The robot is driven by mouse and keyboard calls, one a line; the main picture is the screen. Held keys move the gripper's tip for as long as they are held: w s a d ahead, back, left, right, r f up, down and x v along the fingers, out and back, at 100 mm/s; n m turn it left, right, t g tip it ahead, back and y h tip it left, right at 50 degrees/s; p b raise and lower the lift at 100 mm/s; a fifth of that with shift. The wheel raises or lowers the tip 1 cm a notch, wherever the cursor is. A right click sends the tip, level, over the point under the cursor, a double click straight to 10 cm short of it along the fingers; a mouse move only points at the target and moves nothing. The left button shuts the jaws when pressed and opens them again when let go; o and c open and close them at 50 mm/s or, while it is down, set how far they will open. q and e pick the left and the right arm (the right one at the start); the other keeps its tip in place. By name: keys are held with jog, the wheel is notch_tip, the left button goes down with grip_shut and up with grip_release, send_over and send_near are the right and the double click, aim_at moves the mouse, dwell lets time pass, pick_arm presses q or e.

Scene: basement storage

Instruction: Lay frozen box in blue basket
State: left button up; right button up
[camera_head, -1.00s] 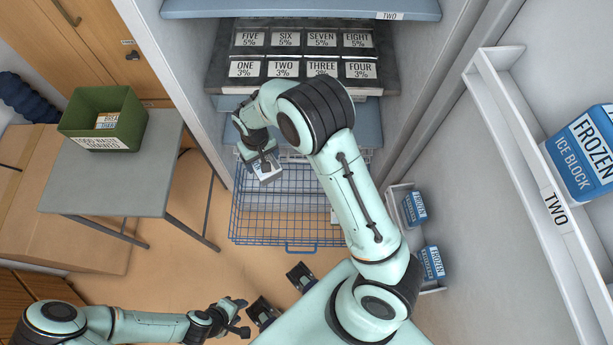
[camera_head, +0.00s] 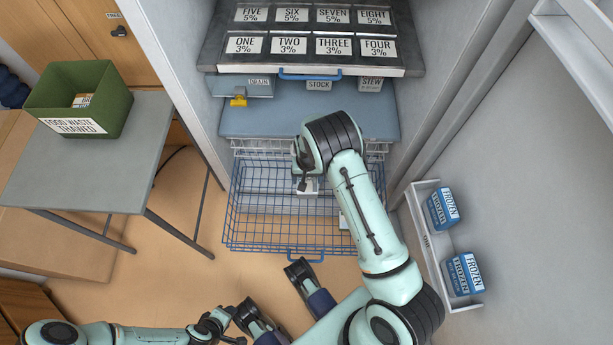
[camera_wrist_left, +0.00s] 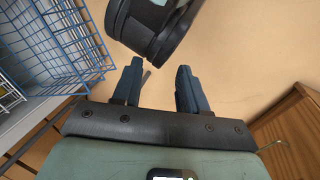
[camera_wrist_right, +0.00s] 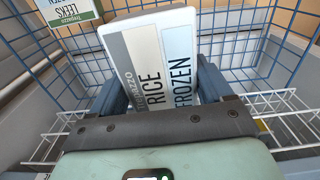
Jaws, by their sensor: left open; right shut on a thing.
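The blue wire basket (camera_head: 262,222) is pulled out low in the open cabinet. My right gripper (camera_head: 307,184) is over the basket, shut on a white box marked RICE and FROZEN (camera_wrist_right: 150,50). In the right wrist view the box sits between the fingers with the blue mesh around and beyond it; whether it touches the basket floor, I cannot tell. My right arm hides part of the basket. My left gripper (camera_wrist_left: 160,82) is open and empty, low in front of the cabinet, with the basket (camera_wrist_left: 62,42) at upper left in its view.
A box marked LEEKS (camera_wrist_right: 66,10) shows at the basket's far side in the right wrist view. A blue shelf (camera_head: 270,122) and a black tray of numbered packs (camera_head: 215,58) are above. A door rack (camera_head: 430,250) holds blue frozen packs. A green bin (camera_head: 110,95) stands on a grey table (camera_head: 95,175).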

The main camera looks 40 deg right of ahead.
notch_tip(320, 180, down, 4)
jog(key=shift+r+b, duration=0.1)
jog(key=shift+b, duration=1)
jog(key=shift+f, duration=0.5)
pick_arm(q)
jog(key=w+a+f+t, duration=0.1)
jog(key=w+a+f, duration=0.1)
jog(key=w+f, duration=0.1)
jog(key=shift+w+a+y, duration=0.2)
jog(key=shift+w+y, duration=0.2)
jog(key=shift+w, duration=0.4)
jog(key=shift+f, duration=0.1)
pick_arm(e)
jog(key=o, duration=1.2)
jog(key=shift+c, duration=0.2)
pick_arm(q)
jog(key=s+d+r+g+h+p, duration=0.1)
jog(key=s+d+r+p, duration=0.2)
jog(key=s, duration=0.3)
jog(key=shift+r, duration=0.55)
pick_arm(e)
notch_tip(320, 180, up, 14)
jog(key=shift+f, duration=0.25)
